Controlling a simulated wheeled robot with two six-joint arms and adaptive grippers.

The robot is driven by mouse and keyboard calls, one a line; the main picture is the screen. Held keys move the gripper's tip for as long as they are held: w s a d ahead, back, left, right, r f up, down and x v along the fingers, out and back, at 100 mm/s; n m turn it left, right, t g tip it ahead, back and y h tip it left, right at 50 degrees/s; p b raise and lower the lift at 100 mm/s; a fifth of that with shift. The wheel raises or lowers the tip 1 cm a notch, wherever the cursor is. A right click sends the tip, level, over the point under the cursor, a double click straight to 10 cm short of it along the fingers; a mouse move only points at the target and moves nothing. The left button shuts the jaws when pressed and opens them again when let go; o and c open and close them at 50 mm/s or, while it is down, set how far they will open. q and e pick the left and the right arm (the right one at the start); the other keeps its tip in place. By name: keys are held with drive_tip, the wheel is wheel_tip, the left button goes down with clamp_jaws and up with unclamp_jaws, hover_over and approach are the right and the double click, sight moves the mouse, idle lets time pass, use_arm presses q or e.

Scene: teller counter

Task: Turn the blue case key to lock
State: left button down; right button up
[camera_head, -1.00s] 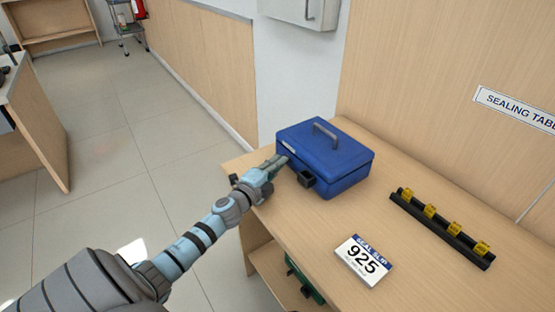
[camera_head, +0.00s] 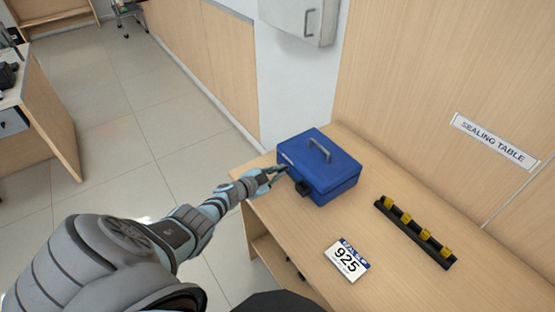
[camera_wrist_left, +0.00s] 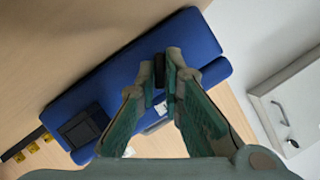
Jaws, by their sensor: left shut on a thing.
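The blue case (camera_head: 322,167) stands closed on the sealing table, with a grey handle on its lid. In the left wrist view the case (camera_wrist_left: 112,82) fills the middle. My left gripper (camera_head: 282,172) reaches the front left of the case. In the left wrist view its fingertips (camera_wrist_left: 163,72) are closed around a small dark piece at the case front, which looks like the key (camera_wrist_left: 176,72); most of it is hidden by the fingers. A black latch block (camera_head: 303,188) sits on the case front, beside the gripper. My right gripper is not in view.
A card reading 925 (camera_head: 347,260) lies on the table (camera_head: 300,232). A black rack with several yellow tags (camera_head: 415,233) lies to the right. A wall sign reads SEALING TABLE (camera_head: 494,141). A grey wall box (camera_head: 298,20) hangs behind. The table front is otherwise clear.

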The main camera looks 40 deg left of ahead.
use_arm(q)
drive_tip(key=shift+w+a+n+g+h, duration=0.1)
drive_tip(key=shift+a+n+g+h, duration=0.15)
drive_tip(key=shift+n+h, duration=0.5)
drive_tip(key=shift+n+g+h+b, duration=0.35)
drive_tip(key=shift+n+h+b, duration=0.4)
drive_tip(key=shift+n+b, duration=0.5)
drive_tip(key=shift+n, duration=0.3)
drive_tip(key=c, duration=1.7)
unclamp_jaws()
